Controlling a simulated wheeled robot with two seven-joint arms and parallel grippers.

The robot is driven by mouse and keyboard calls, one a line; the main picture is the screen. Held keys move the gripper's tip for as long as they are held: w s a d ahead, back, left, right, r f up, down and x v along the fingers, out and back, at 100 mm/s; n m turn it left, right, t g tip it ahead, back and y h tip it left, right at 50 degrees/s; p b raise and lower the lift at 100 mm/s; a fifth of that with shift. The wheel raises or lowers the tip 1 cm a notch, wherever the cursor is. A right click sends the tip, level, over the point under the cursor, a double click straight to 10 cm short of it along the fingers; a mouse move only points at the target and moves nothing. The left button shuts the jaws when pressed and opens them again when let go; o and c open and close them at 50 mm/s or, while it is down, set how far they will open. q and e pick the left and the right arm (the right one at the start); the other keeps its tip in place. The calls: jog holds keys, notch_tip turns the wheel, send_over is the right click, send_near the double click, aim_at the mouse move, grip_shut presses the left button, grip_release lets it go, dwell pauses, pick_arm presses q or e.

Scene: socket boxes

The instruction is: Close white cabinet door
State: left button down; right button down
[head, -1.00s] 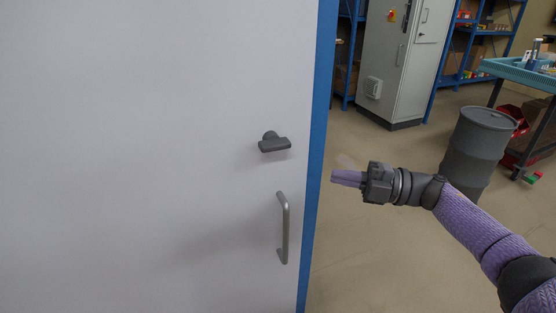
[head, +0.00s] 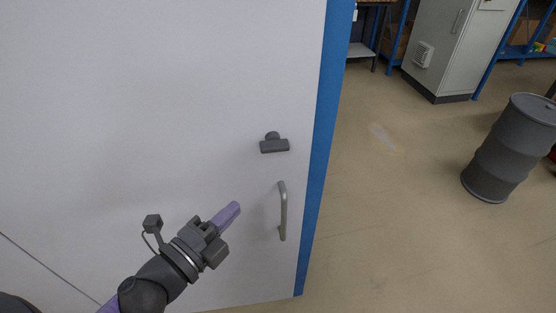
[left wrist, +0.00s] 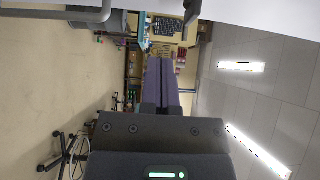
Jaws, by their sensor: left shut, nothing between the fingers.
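The white cabinet door (head: 150,100) fills the left and middle of the head view, with a blue strip (head: 325,130) along its right edge. A grey vertical handle (head: 283,212) sits near that edge, below a dark grey latch (head: 274,144). My left gripper (head: 232,210) is in front of the door, left of the handle and apart from it. Its purple fingers are together and empty; they also show in the left wrist view (left wrist: 161,75). I cannot tell how far the door stands from its frame. My right gripper is not in view.
A dark grey drum (head: 508,150) stands on the floor at the right. A grey cabinet (head: 450,50) and blue shelving (head: 393,38) stand at the back. The floor (head: 400,230) right of the door is clear.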

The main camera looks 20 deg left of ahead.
pick_arm(q)
send_near(269, 157)
jog(key=w+d, duration=0.2)
jog(key=d, duration=0.1)
jog(key=w, duration=0.1)
jog(key=w+a, duration=0.1)
jog(key=w, duration=0.1)
jog(key=shift+w+b, duration=0.25)
jog(key=shift+b, duration=0.05)
jog(key=shift+w+a, duration=0.15)
jog(key=shift+w, duration=0.2)
